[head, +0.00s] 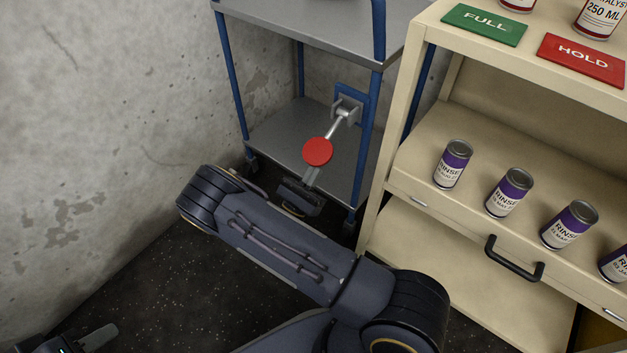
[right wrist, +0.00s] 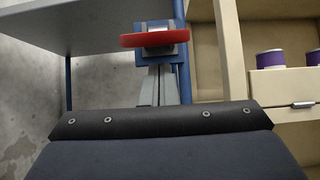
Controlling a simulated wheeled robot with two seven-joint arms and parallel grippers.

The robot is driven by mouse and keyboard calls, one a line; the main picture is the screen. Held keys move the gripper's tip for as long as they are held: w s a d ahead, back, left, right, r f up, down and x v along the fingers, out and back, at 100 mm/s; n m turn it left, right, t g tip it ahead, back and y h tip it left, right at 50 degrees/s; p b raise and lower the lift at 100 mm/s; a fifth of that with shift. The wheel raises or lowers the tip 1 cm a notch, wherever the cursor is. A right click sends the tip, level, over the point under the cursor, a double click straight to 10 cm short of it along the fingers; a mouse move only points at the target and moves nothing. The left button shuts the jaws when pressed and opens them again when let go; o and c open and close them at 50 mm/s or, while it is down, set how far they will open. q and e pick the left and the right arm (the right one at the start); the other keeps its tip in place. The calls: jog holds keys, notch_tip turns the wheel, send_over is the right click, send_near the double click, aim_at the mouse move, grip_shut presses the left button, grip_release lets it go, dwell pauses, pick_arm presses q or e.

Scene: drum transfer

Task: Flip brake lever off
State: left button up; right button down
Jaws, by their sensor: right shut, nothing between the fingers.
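The brake lever (head: 338,126) is a silver bar on a bracket with a blue plate, fixed to the post of a blue and grey cart. It slopes down and toward the camera, ending in a round red knob (head: 317,151). In the right wrist view the red knob (right wrist: 155,40) shows edge-on above the fingertips. My right gripper (head: 312,175) is shut and empty, just below the knob; I cannot tell whether it touches. Its fingers (right wrist: 157,84) also show in the right wrist view. My left gripper (head: 98,337) is at the bottom left, partly cut off.
The cart's lower shelf (head: 290,135) lies behind the lever. A cream cabinet (head: 405,160) stands right of the cart, with several purple RINSE cans (head: 453,165) on its shelf. A concrete wall (head: 90,130) is at left.

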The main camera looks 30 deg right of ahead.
aim_at(313, 163)
jog(key=shift+s+a+r, duration=0.1)
jog(key=shift+a+r, duration=0.2)
jog(key=shift+r, duration=0.4)
jog(key=shift+s+a+r+g+y+p, duration=0.15)
jog(key=shift+r+y+p, duration=0.35)
jog(key=shift+p, duration=0.5)
jog(key=shift+a+r+g+y+p, duration=0.3)
jog(key=shift+y+p, duration=0.4)
jog(key=shift+p, duration=0.25)
jog(key=shift+s+a+r+g+y+p, duration=0.15)
jog(key=shift+r+g+y+p, duration=0.25)
jog(key=shift+r+y+p, duration=1.2)
jog(key=shift+a+r+g+y+p, duration=0.2)
jog(key=shift+r+g+y+p, duration=0.25)
jog(key=shift+r+p, duration=2.35)
jog(key=shift+s+a+r+g+y+p, duration=0.15)
jog(key=shift+r+g+y+p, duration=0.5)
jog(key=shift+p, duration=2.9)
jog(key=shift+w+r+t+y, duration=0.1)
jog(key=shift+r+t+y, duration=0.15)
jog(key=shift+y, duration=0.05)
